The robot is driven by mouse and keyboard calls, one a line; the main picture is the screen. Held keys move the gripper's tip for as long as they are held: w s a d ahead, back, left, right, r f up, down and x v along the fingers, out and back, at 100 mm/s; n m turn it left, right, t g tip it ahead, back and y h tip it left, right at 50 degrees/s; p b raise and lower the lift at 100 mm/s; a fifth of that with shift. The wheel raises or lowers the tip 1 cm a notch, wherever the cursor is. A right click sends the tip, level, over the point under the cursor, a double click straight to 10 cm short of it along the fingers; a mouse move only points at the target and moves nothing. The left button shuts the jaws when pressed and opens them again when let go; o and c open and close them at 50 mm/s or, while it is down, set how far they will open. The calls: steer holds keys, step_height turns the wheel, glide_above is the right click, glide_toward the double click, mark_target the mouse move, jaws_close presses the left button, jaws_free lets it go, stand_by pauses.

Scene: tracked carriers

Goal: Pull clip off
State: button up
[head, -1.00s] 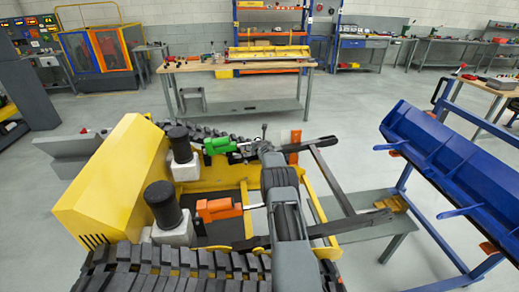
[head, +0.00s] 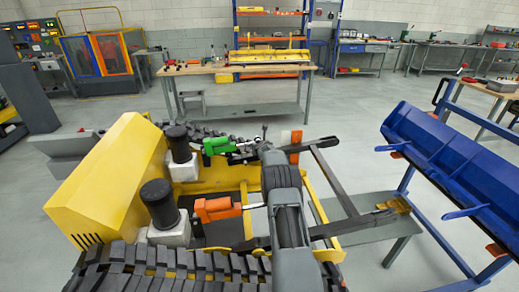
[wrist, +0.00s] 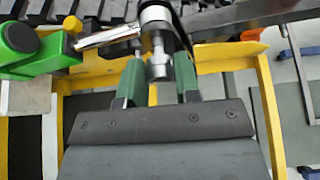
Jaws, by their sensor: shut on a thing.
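My gripper (wrist: 158,82) has dark green fingers and is shut on a small silver metal piece, which I take to be the clip (wrist: 158,67), at a round metal rod end (wrist: 155,16). The fingers stand on both sides of it; its exact shape is partly hidden. A green cylinder (wrist: 30,45) with a bright rod runs to that rod end from the left. In the head view the green cylinder (head: 218,145) lies on the yellow tracked carrier (head: 110,175), and my arm covers much of the joint. I cannot tell whether the clip is clear of the pin.
An orange cylinder (head: 215,208) lies nearer on the carrier, beside two black posts. Dark lift arms extend to the right over a grey bench (head: 372,225). A blue bucket (head: 450,165) on a stand is at the right. Open floor lies behind, before a workbench (head: 240,70).

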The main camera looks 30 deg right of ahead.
steer(key=shift+s+a+f+b, duration=0.15)
steer(key=shift+s+b, duration=0.25)
steer(key=shift+b, duration=0.65)
steer(key=shift+s, duration=0.1)
steer(key=shift+b+v, duration=0.8)
steer(key=shift+b, duration=0.05)
steer(key=shift+s+f, duration=0.1)
steer(key=shift+f, duration=0.15)
steer(key=shift+s+a+r+b, duration=0.15)
steer(key=shift+s+a+b, duration=0.25)
steer(key=shift+s+b, duration=0.7)
steer(key=shift+s+a+r+b, duration=0.1)
steer(key=shift+s+a+b, duration=0.3)
steer(key=shift+b, duration=1.15)
